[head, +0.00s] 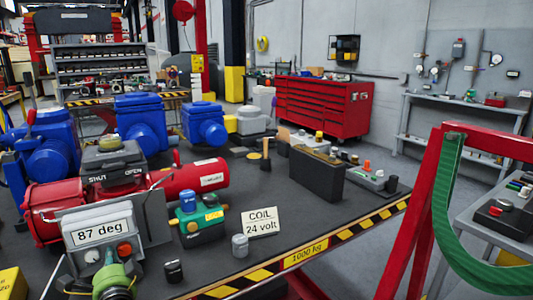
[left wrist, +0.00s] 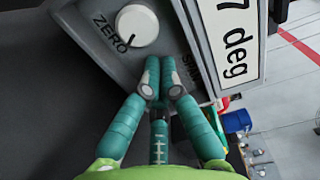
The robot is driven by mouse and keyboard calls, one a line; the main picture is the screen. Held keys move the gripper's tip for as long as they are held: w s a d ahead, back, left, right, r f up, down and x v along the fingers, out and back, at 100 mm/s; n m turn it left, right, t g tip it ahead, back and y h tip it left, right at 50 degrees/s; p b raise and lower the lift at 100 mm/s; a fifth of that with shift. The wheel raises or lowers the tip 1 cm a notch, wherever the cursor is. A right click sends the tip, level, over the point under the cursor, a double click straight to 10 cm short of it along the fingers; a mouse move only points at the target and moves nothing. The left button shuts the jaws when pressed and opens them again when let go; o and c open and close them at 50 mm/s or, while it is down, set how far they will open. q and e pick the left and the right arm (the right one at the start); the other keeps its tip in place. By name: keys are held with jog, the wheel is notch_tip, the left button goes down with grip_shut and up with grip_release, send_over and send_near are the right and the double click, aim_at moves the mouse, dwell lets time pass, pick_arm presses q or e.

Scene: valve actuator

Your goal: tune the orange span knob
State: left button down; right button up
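The valve actuator's grey control box (head: 100,222) stands at the lower left of the head view, its display reading "87 deg". A small orange knob (head: 124,251) shows on its front, right of a white knob (head: 92,255). My green left gripper (head: 112,270) is at the box front, just below the orange knob. In the left wrist view, the gripper's teal fingers (left wrist: 159,80) come close together over the panel, beside the white ZERO knob (left wrist: 137,25). They partly cover the SPAN label, and the orange knob is hidden there. Contact with it is unclear. My right gripper is out of view.
The dark table (head: 225,265) has a striped edge. Near the box are a red cylinder (head: 195,179), a blue-green solenoid valve (head: 193,215), a "COIL 24 volt" card (head: 259,222), a grey cylinder (head: 240,245) and a small black cylinder (head: 173,271). Blue actuators stand behind.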

pick_arm(q)
jog(key=shift+w+d+r+p, duration=0.15)
jog(key=shift+d+r+p, duration=0.05)
jog(key=shift+d+p, duration=0.3)
jog(key=shift+f, duration=0.1)
jog(key=shift+a+p, duration=0.2)
jog(key=shift+p, duration=0.15)
jog(key=shift+s+d, duration=0.3)
jog(key=shift+s, duration=0.35)
jog(key=shift+r+p+v, duration=0.1)
jog(key=shift+p+v, duration=0.25)
jog(key=shift+v, duration=0.8)
jog(key=shift+r+p+v, duration=0.15)
jog(key=shift+p+v, duration=0.15)
jog(key=shift+v, duration=0.9)
jog(key=shift+s+a+f, duration=0.1)
jog(key=shift+s+a, duration=0.05)
jog(key=shift+a, duration=0.05)
